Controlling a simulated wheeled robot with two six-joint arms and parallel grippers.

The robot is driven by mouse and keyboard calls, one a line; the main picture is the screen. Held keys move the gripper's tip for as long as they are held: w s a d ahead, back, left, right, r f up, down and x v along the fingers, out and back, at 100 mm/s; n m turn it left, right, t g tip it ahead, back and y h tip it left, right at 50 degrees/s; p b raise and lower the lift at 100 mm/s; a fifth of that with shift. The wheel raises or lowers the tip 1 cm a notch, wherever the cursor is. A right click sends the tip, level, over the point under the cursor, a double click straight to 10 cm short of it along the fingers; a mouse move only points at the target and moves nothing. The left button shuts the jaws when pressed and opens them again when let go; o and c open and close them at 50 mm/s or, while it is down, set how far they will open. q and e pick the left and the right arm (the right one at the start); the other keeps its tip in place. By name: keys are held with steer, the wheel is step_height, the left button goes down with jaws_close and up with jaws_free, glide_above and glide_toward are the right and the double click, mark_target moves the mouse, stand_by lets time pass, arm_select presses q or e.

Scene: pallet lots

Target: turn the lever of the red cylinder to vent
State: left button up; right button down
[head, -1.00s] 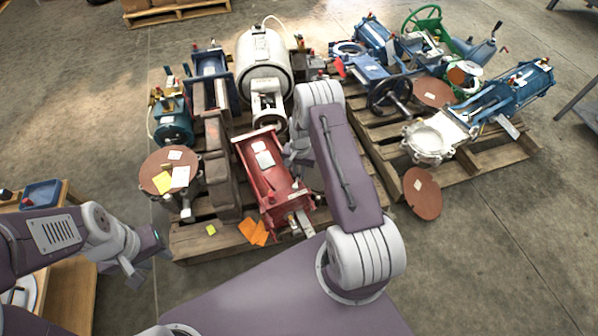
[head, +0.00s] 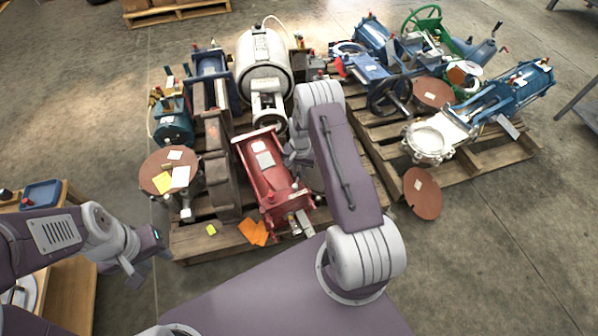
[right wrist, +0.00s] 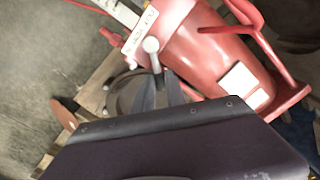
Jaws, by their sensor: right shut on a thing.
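The red cylinder (head: 268,172) lies on the near pallet, with white labels on its top. It also shows large in the right wrist view (right wrist: 205,55). A grey lever with a round knob (right wrist: 151,45) stands beside it there, next to a white printed tag (right wrist: 140,32). My right gripper (right wrist: 157,92) is shut on the lever below the knob; my own purple wrist housing hides part of the hold. My left gripper (head: 148,270) is empty and appears open, left of the pallet.
A white tank (head: 264,60), blue units and a round brown flange (head: 168,171) crowd the same pallet (head: 195,248). Orange papers (head: 253,231) lie at its front edge. A second loaded pallet (head: 480,165) stands to the right.

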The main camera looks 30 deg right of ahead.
steer(key=shift+a+n, duration=0.1)
steer(key=shift+n, duration=0.2)
steer(key=shift+w+a+n+p, duration=0.25)
steer(key=shift+a+n, duration=0.25)
steer(key=shift+n, duration=0.7)
steer(key=shift+w+a+n+p, duration=0.15)
steer(key=shift+a+n, duration=0.35)
steer(key=shift+n, duration=0.7)
steer(key=shift+w+a+n+p, duration=0.15)
steer(key=shift+w+a+n, duration=0.25)
steer(key=shift+n, duration=0.8)
steer(key=shift+s+a, duration=0.1)
steer(key=shift+a, duration=0.05)
steer(key=c, duration=1.4)
jaws_free()
steer(key=shift+o, duration=0.2)
step_height(320, 180, up, 9)
steer(key=p, duration=0.3)
